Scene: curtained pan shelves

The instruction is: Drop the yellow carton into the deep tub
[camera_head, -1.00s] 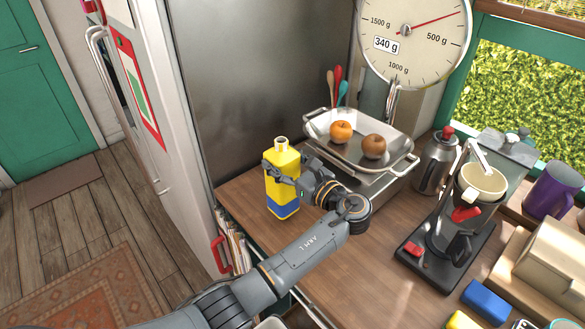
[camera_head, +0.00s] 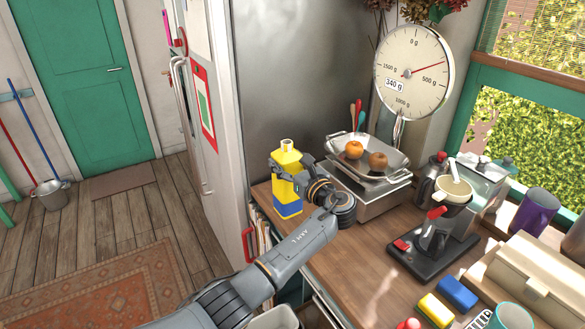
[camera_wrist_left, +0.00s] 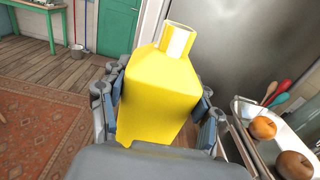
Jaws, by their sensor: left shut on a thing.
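The yellow carton (camera_head: 286,162), with a blue band at its base and a pale cap, is upright at the counter's left end, by the fridge. My left gripper (camera_head: 292,178) is shut on its middle. In the left wrist view the carton (camera_wrist_left: 160,90) fills the space between the two fingers (camera_wrist_left: 160,103). I cannot tell whether its base touches the counter. A pale grey tub-like container (camera_head: 274,318) shows partly at the bottom edge, below the counter; its inside is mostly hidden. My right gripper is not in view.
A scale (camera_head: 366,200) with a tray of two fruits stands right of the carton. The counter (camera_head: 350,250) between is clear. A metal bucket (camera_head: 50,196) is on the floor at far left.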

